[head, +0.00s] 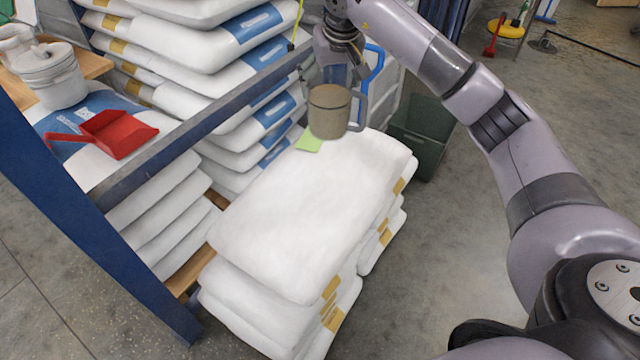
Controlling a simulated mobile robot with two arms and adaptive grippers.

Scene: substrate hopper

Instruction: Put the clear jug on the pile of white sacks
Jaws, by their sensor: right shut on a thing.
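The fingertips are partly hidden and small in the view. The pile of white sacks (300,215) lies in the middle, with a broad, nearly flat top sack. The jug appears over the pile's back edge; I cannot tell whether its base touches the sack. My left gripper is not in view.
A green note (308,144) lies at the pile's back edge beside the jug. A blue rack beam (190,140) runs along the left, with stacked sacks behind it. A red scoop (115,133) and a white pot (52,75) sit there. A dark green bin (422,135) stands right.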

